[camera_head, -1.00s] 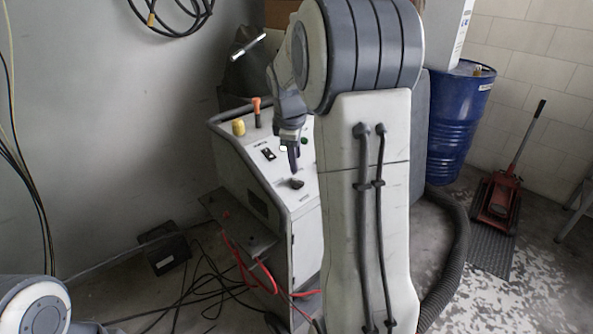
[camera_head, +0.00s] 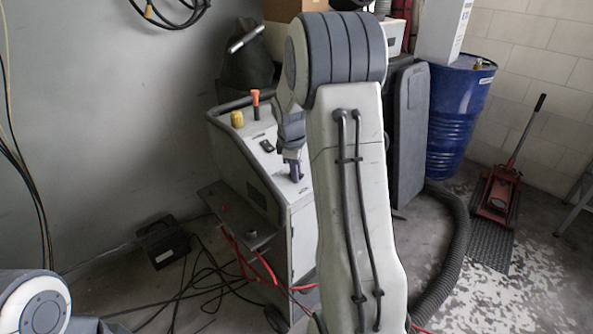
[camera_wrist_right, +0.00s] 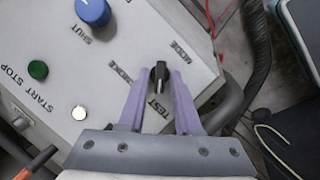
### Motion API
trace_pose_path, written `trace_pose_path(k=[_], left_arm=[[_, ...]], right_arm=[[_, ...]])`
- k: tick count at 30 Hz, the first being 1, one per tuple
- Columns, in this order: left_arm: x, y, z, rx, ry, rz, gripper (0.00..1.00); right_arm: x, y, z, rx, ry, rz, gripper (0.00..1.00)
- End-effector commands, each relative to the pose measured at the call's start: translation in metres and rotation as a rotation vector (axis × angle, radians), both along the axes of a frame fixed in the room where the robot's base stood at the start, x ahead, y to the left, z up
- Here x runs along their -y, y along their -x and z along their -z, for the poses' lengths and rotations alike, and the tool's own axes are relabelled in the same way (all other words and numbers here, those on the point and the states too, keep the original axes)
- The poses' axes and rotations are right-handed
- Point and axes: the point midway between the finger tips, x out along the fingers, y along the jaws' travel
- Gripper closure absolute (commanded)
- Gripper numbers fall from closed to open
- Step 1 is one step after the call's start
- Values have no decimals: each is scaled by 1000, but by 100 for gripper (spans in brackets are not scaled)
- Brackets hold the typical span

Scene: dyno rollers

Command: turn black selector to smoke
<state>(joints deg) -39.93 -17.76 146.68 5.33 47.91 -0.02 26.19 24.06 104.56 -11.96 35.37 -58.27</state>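The black selector (camera_wrist_right: 159,76) sits on the white panel in the right wrist view, among the printed words MODE, SMOKE and TEST. A pale mark shows at its upper end. My right gripper (camera_wrist_right: 160,72) has its two purple fingers on either side of the selector, with narrow gaps seeming to show between; contact is hard to judge. In the head view, my right gripper (camera_head: 295,176) points down at the near part of the cabinet's top panel (camera_head: 262,135), and the selector is hidden there. My left gripper is out of view.
A blue knob (camera_wrist_right: 93,11) marked SHUT, a green button (camera_wrist_right: 38,70) and a pale round button (camera_wrist_right: 79,113) share the panel. Red cables (camera_head: 262,262) hang beside the cabinet. A blue drum (camera_head: 458,120) and red floor jack (camera_head: 497,192) stand right.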

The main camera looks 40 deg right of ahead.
Motion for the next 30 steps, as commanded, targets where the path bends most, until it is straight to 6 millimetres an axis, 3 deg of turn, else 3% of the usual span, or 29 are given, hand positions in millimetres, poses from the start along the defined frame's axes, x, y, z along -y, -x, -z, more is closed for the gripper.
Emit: trace_pose_path(k=[14, 30], left_arm=[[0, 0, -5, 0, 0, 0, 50], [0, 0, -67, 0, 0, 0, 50]], right_arm=[[0, 0, -1, -2, -11, 20, 100], [4, -1, -5, -21, -190, 348, 100]])
